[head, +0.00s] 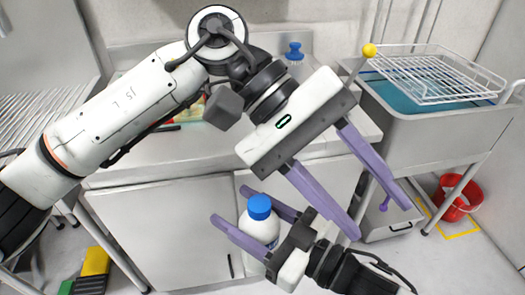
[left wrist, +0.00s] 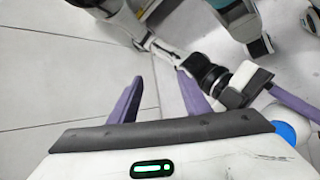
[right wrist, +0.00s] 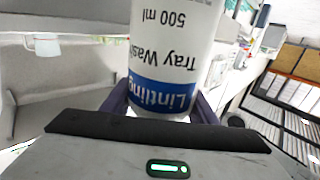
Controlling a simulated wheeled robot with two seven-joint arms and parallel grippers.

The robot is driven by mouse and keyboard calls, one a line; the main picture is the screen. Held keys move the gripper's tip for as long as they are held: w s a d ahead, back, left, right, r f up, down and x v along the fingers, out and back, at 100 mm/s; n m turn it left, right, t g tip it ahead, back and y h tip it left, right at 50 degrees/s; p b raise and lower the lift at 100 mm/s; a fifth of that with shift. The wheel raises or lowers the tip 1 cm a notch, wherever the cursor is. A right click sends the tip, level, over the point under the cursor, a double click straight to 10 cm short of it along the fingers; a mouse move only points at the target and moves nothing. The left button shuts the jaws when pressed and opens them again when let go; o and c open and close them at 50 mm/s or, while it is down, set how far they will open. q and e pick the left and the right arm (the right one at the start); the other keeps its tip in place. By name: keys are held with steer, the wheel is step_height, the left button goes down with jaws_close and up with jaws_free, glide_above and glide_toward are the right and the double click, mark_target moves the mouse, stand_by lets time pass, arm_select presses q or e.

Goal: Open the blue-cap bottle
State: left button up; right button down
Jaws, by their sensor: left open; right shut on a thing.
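The white bottle (head: 258,229) with a blue cap (head: 260,206) is held upright, or nearly so, above the floor in front of the counter. My right gripper (head: 231,205) is shut on its body; the right wrist view shows the white-and-blue label of the bottle (right wrist: 172,60) between the purple fingers. My left gripper (head: 386,234) is open and empty, to the right of the bottle, fingers pointing down and right. In the left wrist view, its fingers (left wrist: 160,90) hold nothing, and the blue cap (left wrist: 285,132) shows at the right, apart from them.
A grey counter (head: 150,165) with cabinet doors stands behind. A blue-topped object (head: 294,52) stands at its back. At right are a sink (head: 440,125) with a wire rack (head: 440,80) and a red bucket (head: 458,198) on the floor.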

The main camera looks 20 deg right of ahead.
arm_select(q)
steer(key=w+a+f+m+t+y, duration=0.2)
steer(key=w+a+m+t+y, duration=0.1)
steer(key=w+a+t+y, duration=0.1)
step_height(320, 180, up, 2)
steer(key=m+t+y, duration=0.3)
steer(key=t, duration=0.1)
glide_above(262, 202)
steer(key=shift+s+d+r, duration=0.1)
steer(key=shift+s+r, duration=0.1)
steer(key=shift+w+f, duration=0.15)
steer(key=shift+f+y, duration=0.3)
steer(key=shift+f, duration=0.1)
step_height(262, 202, down, 7)
steer(key=shift+r, duration=0.1)
